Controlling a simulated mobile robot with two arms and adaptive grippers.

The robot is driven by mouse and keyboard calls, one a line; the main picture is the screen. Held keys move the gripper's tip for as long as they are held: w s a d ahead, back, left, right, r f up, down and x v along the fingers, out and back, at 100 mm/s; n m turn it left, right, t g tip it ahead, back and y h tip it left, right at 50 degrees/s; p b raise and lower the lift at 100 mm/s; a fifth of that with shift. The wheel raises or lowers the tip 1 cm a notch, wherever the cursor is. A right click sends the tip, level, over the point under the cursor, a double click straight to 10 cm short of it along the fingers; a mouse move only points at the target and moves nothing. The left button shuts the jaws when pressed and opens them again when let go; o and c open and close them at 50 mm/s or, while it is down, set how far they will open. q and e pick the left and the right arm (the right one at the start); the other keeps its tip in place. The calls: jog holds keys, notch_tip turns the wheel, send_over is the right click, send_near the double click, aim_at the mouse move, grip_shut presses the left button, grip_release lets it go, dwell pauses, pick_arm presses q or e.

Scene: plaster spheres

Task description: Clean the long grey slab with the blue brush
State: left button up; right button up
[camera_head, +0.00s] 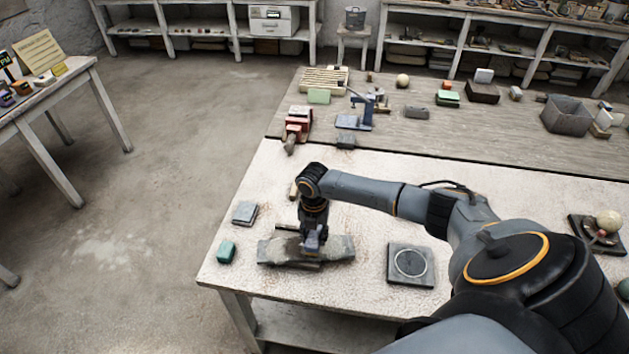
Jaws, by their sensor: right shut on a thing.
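The long grey slab (338,247) lies near the front left of the white table. My right gripper (312,240) points down over the middle of the slab and is shut on a small blue thing, which appears to be the blue brush (313,243). The brush is at the slab's top face; I cannot tell whether it touches. My gripper hides part of the slab's middle. My left gripper is not in view.
A red vise (298,124) and a blue press (357,112) stand farther back.

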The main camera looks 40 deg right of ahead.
jog(key=shift+f, duration=0.2)
jog(key=shift+f+b, duration=0.4)
jog(key=shift+f, duration=0.2)
dwell(0.4)
jog(key=shift+s+a+r+p, duration=0.15)
jog(key=shift+s+a+p, duration=0.15)
jog(key=shift+p, duration=0.1)
jog(key=shift+s+a, duration=0.4)
jog(key=shift+a, duration=0.15)
jog(key=shift+d, duration=0.1)
